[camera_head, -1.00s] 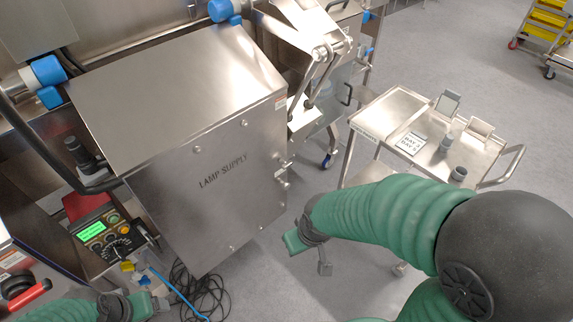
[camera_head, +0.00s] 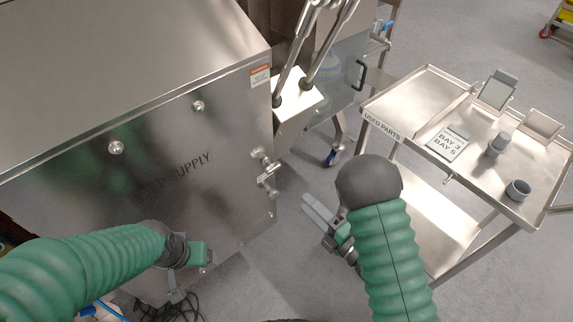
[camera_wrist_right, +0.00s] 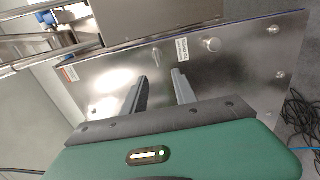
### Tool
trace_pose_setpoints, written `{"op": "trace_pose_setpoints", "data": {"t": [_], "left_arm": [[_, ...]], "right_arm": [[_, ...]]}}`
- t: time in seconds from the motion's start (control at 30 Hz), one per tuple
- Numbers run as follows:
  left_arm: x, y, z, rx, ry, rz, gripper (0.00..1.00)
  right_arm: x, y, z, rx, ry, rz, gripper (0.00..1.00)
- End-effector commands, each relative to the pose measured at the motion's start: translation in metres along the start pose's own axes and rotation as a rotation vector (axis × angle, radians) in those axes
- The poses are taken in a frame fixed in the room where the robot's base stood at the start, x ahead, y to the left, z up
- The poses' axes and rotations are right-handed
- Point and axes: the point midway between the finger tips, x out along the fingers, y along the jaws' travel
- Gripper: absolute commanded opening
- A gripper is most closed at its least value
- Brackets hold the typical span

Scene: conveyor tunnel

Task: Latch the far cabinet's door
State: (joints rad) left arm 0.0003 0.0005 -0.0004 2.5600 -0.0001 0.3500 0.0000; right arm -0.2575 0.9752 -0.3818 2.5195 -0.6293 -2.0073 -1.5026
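The steel cabinet marked "LAMP SUPPLY" (camera_head: 70,170) fills the left of the head view, its front panel looking closed. A metal latch (camera_head: 267,175) sits at the panel's right edge. My right gripper (camera_head: 318,213) is to the right of and below the latch, apart from it. In the right wrist view, its two fingers (camera_wrist_right: 159,78) are spread and empty, with the steel panel (camera_wrist_right: 230,65) beyond. My left gripper (camera_head: 190,268) is low in front of the cabinet panel; its finger opening is not clear. Farther back is a cabinet with a clear door and dark handle (camera_head: 361,75).
A steel cart (camera_head: 412,95) marked "USED PARTS" stands at the right, holding cups, small stands and a "BAY 3 / BAY 5" card (camera_head: 448,143). Dark cables (camera_head: 180,308) lie on the floor below the cabinet. Grey floor lies between cabinet and cart.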

Motion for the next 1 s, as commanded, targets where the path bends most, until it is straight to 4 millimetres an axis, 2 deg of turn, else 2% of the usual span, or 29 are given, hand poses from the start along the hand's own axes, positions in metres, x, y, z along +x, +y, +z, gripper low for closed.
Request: {"op": "trace_pose_setpoints", "data": {"t": [0.17,0.5,0.63,0.8,1.0], "left_arm": [[-0.024,0.000,-0.005,0.000,0.001,0.000,0.80],[-0.009,0.000,-0.002,0.001,0.000,0.000,0.80],[-0.006,0.000,-0.001,0.001,0.000,0.000,0.80],[-0.004,0.000,-0.001,0.001,0.000,0.000,0.80],[-0.004,0.000,-0.001,0.001,0.001,0.000,0.80]], "right_arm": [[0.025,0.007,-0.001,0.000,0.010,0.000,0.34],[0.116,0.001,0.003,0.004,0.001,0.007,0.34],[0.143,0.001,0.003,0.005,-0.001,0.006,0.34],[0.162,0.002,0.003,0.005,-0.001,0.003,0.34],[0.165,0.002,0.004,0.006,-0.003,0.001,0.34]]}}
